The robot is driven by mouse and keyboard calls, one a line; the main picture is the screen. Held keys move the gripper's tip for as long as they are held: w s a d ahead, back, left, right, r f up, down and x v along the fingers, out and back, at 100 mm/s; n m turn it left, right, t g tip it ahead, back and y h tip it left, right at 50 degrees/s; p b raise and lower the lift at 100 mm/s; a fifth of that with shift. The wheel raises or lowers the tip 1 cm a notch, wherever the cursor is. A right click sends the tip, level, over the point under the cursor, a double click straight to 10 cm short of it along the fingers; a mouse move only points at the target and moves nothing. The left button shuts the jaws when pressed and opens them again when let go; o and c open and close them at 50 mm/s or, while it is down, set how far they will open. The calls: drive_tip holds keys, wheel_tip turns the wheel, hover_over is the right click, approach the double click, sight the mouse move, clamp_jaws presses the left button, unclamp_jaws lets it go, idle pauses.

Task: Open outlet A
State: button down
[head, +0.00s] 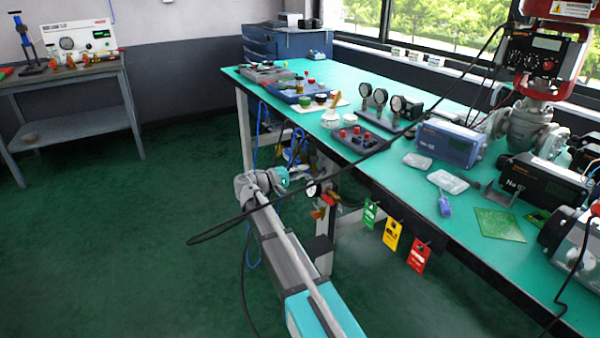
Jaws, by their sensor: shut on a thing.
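My arm reaches up from the bottom of the head view to the table's left front edge. My gripper (306,186) is small and partly hidden at its end, below the tabletop near a table leg. It is shut on what looks like a valve handle; its fingers are hard to make out. Beside it are a small round white-faced gauge (312,189) and orange-red valve handles (328,199) under the table edge. I cannot read which outlet is A, nor tell the angle of the held handle.
Blue hoses (262,125) and a black cable (225,232) hang near the arm. Green, yellow (392,234) and red tags hang from the front edge of the teal table (490,262). Gauges (380,98) and instruments stand on top. The green floor (110,240) at left is clear.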

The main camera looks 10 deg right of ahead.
drive_tip(key=shift+a, duration=0.1)
drive_tip(key=shift+m, duration=0.3)
drive_tip(key=shift+s+d+m, duration=0.1)
drive_tip(key=shift+d+m, duration=0.05)
drive_tip(key=shift+m, duration=4.25)
drive_tip(key=shift+d+m, duration=0.1)
drive_tip(key=shift+m, duration=4.3)
